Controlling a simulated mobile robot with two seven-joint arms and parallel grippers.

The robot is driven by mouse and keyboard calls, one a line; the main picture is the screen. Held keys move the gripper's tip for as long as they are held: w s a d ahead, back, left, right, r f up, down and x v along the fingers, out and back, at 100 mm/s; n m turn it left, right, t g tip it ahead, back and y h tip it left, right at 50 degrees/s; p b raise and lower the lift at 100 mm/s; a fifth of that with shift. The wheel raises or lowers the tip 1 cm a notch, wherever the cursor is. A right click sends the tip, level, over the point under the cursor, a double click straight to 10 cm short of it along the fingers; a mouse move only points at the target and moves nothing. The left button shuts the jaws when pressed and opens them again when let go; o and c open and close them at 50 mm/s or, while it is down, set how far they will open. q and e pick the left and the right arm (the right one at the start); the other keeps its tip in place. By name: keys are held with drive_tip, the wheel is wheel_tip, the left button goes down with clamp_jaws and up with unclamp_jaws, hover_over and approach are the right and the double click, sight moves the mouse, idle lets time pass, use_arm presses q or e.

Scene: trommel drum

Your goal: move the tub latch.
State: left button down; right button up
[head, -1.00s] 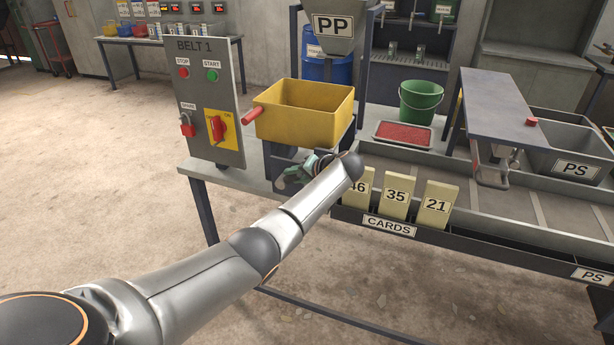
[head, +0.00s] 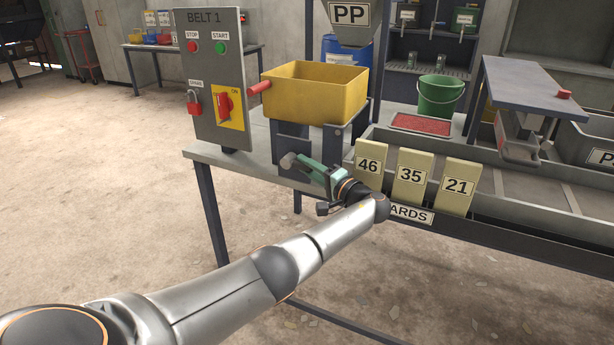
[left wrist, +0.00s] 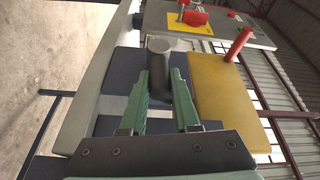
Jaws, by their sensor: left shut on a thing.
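The tub latch shows as a short dark-grey round knob (head: 288,160) on the front of the dark stand below the yellow tub (head: 318,92). In the left wrist view the knob (left wrist: 160,52) stands between the tips of the green fingers. My left gripper (head: 300,163) is shut on this knob, reaching it from the right in the head view. The fingers also show in the left wrist view (left wrist: 162,84). The tub sits upright on its stand, with a red handle (head: 260,87) at its left. My right gripper is not in view.
The BELT 1 panel (head: 213,75) with a red switch stands left of the tub. Yellow cards (head: 412,178) stand in a rack close to my left wrist. A grey hopper (head: 350,22) marked PP hangs behind. The floor at the left is clear.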

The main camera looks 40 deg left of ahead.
use_arm(q)
drive_tip(key=shift+y+b, duration=0.3)
drive_tip(key=shift+b, duration=0.05)
idle(0.3)
drive_tip(key=c, duration=0.7)
unclamp_jaws()
drive_tip(key=shift+f, duration=0.1)
drive_tip(key=shift+o, duration=0.2)
drive_tip(key=s+d+f, duration=0.1)
drive_tip(key=d, duration=1.1)
drive_tip(key=shift+s+d, duration=0.15)
drive_tip(key=shift+s, duration=0.25)
drive_tip(key=shift+f, duration=0.1)
